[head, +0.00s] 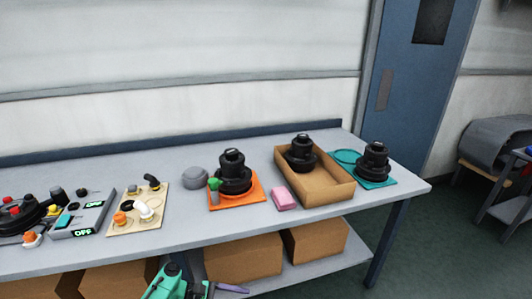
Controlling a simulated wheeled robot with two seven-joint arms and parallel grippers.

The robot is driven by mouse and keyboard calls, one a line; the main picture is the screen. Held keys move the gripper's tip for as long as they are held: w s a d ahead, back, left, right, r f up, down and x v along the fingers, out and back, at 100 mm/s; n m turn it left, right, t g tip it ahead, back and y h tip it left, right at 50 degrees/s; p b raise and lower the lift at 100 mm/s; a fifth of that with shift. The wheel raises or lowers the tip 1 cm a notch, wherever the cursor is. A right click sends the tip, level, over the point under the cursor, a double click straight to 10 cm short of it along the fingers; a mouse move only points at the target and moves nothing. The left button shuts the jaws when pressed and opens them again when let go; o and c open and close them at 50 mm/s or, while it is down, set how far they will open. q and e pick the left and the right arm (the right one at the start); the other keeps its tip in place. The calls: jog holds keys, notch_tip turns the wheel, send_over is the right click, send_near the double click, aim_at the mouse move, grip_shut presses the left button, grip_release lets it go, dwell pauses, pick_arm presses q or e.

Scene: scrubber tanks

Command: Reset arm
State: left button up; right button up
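A teal and black part (172,284) pokes up at the bottom edge, in front of the table's lower shelf.
The long grey table (300,232) holds black stacked caps on an orange mat (247,202), in a cardboard tray (322,198) and on a teal mat (389,183). A pink block (284,199), a beige board (121,227) and a switch panel (88,217) also sit there. Boxes fill the shelf below.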

pick_arm(q)
jog(key=s+a+f+m+y, duration=0.25)
jog(key=s+a+f, duration=0.2)
jog(key=f, duration=0.35)
jog(key=s+a+f+m+y, duration=0.1)
jog(key=s+a+f+y, duration=0.2)
jog(key=s+f, duration=0.3)
jog(key=s+a+f+m+y, duration=0.2)
jog(key=s+a+f+y, duration=0.15)
jog(key=f, duration=0.55)
jog(key=s+a+f+m+y, duration=0.2)
jog(key=s+a+f+m, duration=0.1)
jog(key=s+m, duration=0.4)
jog(key=s+a+f+m+y, duration=0.2)
jog(key=s+a+f+m, duration=0.2)
jog(key=s, duration=1)
jog(key=m, duration=0.3)
jog(key=shift+s+a+f, duration=0.15)
jog(key=shift+s, duration=0.1)
